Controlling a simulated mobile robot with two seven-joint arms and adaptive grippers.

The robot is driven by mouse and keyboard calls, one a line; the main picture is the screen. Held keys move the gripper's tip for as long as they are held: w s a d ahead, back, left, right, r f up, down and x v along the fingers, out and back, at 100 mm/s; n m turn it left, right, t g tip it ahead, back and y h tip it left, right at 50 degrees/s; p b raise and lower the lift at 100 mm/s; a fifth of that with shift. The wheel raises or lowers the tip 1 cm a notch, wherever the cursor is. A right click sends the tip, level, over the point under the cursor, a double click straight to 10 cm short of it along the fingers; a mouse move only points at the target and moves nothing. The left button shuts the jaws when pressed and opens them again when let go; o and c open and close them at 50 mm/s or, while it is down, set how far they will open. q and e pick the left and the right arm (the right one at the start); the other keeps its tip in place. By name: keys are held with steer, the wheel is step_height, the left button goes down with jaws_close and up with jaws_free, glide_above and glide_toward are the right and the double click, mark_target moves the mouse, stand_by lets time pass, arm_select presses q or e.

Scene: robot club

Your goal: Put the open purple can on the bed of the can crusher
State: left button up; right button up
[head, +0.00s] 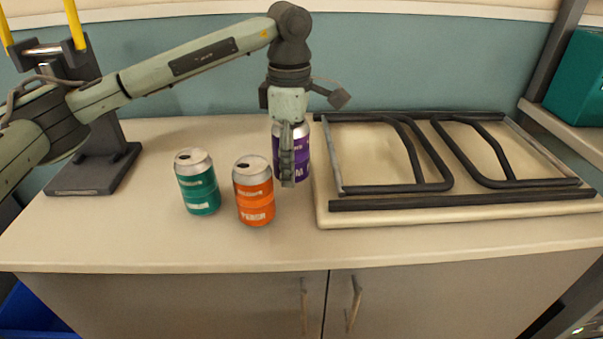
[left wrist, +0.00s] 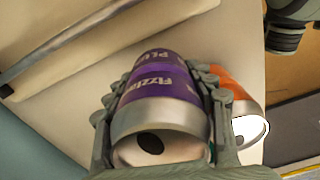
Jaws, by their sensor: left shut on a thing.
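The open purple can (head: 305,150) stands on the counter, or just above it, in the head view; I cannot tell which. My left gripper (head: 289,165) comes down over it and is shut on it. In the left wrist view the purple can (left wrist: 160,97) lies between the two fingers (left wrist: 160,110), its dark mouth opening towards the camera. The can crusher (head: 85,120) stands at the back left of the counter, a dark upright frame with yellow handles and a flat base. My left arm covers part of it. My right gripper is in neither view.
An open orange can (head: 254,195) is close left of the purple can. An open green can (head: 197,185) stands further left. The counter front (head: 170,250) is clear.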

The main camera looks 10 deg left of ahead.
arm_select(q)
steer(key=shift+f, duration=2)
steer(key=shift+f, duration=0.1)
steer(key=o, duration=0.8)
